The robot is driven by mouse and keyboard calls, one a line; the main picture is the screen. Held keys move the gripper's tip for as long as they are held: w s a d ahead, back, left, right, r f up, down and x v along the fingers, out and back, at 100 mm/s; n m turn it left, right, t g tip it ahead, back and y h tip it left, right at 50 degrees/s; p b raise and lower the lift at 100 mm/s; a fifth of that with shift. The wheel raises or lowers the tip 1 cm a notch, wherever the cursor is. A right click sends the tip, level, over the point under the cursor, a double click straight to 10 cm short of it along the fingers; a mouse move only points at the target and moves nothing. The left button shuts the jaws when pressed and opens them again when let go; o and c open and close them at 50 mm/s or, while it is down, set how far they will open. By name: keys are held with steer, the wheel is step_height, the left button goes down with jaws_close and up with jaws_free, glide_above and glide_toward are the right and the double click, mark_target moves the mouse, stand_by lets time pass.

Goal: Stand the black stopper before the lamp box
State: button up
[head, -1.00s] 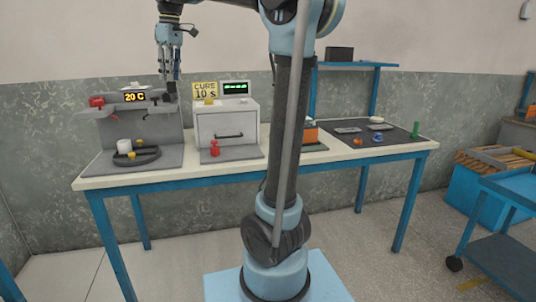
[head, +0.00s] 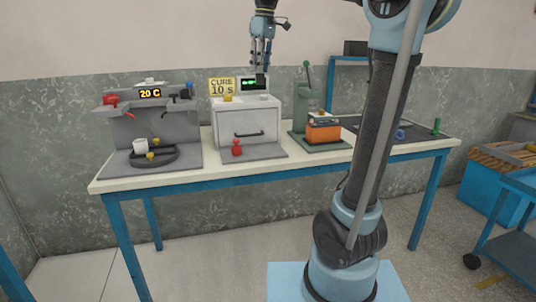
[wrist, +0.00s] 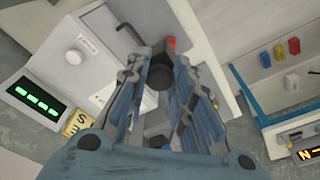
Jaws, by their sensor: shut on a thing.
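My gripper (head: 261,72) points down above the lamp box and is shut on the black stopper (head: 261,79). In the wrist view the black stopper (wrist: 160,73) shows as a dark round shape between the fingertips of my gripper (wrist: 158,76). The lamp box, which I take to be the white box (head: 233,125) with a dark handle, stands on a grey pad (head: 262,153) and also shows in the wrist view (wrist: 100,25). A red piece (head: 237,148) stands on the pad before it. The stopper is in the air, apart from the table.
A yellow "CURE 10 s" sign (head: 222,86) and a green display (head: 254,84) sit on top of the box. A grey "20 C" station (head: 180,125) stands left. An orange block (head: 324,131) and a green press (head: 302,105) stand right. Pad room right of the red piece is clear.

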steer(key=shift+f, duration=0.1)
steer(key=shift+n, duration=0.3)
steer(key=shift+w+d+f, duration=0.3)
steer(key=shift+w+f, duration=0.35)
steer(key=shift+f, duration=4.05)
steer(key=shift+w+d+f, duration=0.25)
steer(key=shift+w+f, duration=0.45)
steer(key=shift+f, duration=4.05)
steer(key=shift+w+d+f, duration=0.3)
steer(key=shift+w+f, duration=0.35)
steer(key=shift+f, duration=4.05)
steer(key=o, duration=1)
steer(key=shift+f, duration=0.1)
steer(key=shift+c, duration=0.2)
